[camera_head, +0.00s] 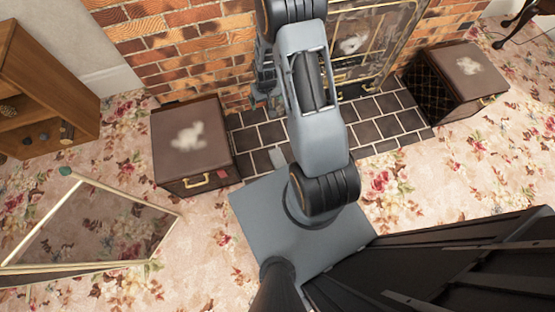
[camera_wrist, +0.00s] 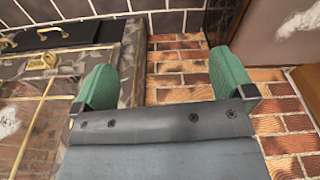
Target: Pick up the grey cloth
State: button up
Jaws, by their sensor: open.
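No cloth is clear in the wrist view. My gripper (camera_wrist: 163,70) shows two green fingers spread wide apart with nothing between them. Brick wall, dark tiles and the fireplace front show beyond the fingers. In the head view, my gripper is mostly hidden behind my arm, near the fireplace.
A brown box (camera_head: 190,160) with a brass handle stands left of the hearth, and another brown box (camera_head: 467,75) stands right of it. A wooden shelf (camera_head: 40,90) is at the far left. A framed glass panel (camera_head: 95,225) is at the lower left. Floral carpet surrounds the hearth.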

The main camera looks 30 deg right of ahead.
notch_tip(320, 180, down, 17)
jog(key=s+d+b, duration=0.1)
jog(key=s+b, duration=0.1)
jog(key=b, duration=0.2)
jog(key=g+b, duration=0.1)
jog(key=b, duration=0.5)
send_near(278, 159)
notch_tip(278, 159, down, 4)
jog(key=b, duration=0.2)
jog(key=shift+d+f+b, duration=0.2)
jog(key=shift+f+b, duration=0.05)
jog(key=shift+b, duration=0.1)
jog(key=shift+w+f+b, duration=0.1)
jog(key=shift+f+b, duration=0.85)
jog(key=shift+f, duration=0.65)
jog(key=shift+w+f+b, duration=0.15)
jog(key=shift+f+b, duration=0.8)
jog(key=shift+f, duration=0.65)
jog(key=c, duration=1)
jog(key=shift+o, duration=0.2)
jog(key=shift+r, duration=0.1)
notch_tip(278, 159, up, 10)
jog(key=p, duration=0.5)
jog(key=shift+a+p, duration=0.1)
jog(key=shift+p, duration=0.25)
